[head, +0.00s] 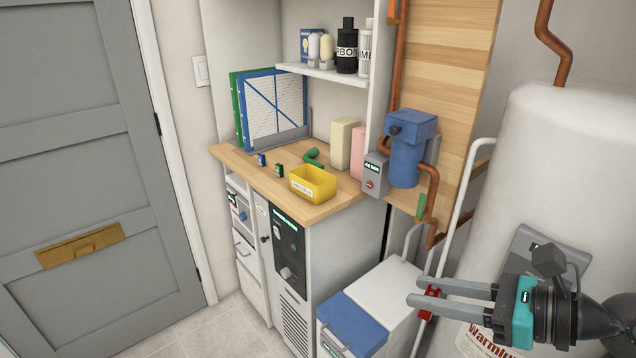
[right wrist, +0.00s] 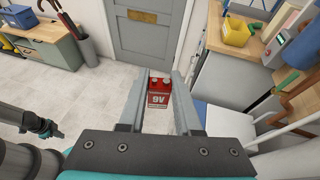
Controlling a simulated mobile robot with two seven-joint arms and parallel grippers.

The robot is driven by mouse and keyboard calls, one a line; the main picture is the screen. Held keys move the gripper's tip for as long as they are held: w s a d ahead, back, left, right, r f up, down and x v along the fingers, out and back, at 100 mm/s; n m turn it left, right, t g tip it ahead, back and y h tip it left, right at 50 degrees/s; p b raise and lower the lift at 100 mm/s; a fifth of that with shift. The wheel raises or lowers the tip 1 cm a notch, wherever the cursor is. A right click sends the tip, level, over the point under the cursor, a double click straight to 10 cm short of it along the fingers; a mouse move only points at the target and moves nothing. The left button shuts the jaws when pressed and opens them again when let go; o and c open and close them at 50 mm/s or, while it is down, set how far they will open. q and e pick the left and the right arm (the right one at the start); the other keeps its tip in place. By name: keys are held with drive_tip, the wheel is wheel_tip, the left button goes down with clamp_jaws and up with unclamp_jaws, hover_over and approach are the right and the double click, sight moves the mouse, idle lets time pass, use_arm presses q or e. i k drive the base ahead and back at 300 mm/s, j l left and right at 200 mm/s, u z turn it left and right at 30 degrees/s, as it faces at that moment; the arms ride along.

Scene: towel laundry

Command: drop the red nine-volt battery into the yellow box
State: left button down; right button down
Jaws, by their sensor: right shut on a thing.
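The yellow box (head: 322,190) stands open on the wooden counter in the head view, near its front edge, with a label on its front wall. It also shows at the top right of the right wrist view (right wrist: 236,36). My right gripper (head: 420,292) is at the lower right of the head view, in front of the white tank and away from the box. It is shut on the red nine-volt battery (right wrist: 159,95), which sits between the fingertips with its terminals facing away. A dark part of an arm, perhaps my left, shows at left in the right wrist view; its jaws are unclear.
Two small batteries, one blue (head: 261,160) and one green (head: 280,170), and a green elbow piece (head: 312,157) are near the box. A blue-lidded white bin (head: 352,325) stands below the counter. Pipes and a blue filter housing (head: 406,160) rise at the counter's right.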

sight(308, 192)
drive_tip(key=i+j+z, duration=0.4)
drive_tip(key=i+j, duration=0.2)
drive_tip(key=i+j+z, duration=0.45)
drive_tip(key=j, duration=0.4)
drive_tip(key=i+j+z, duration=0.2)
drive_tip(key=j, duration=0.25)
drive_tip(key=i, duration=0.1)
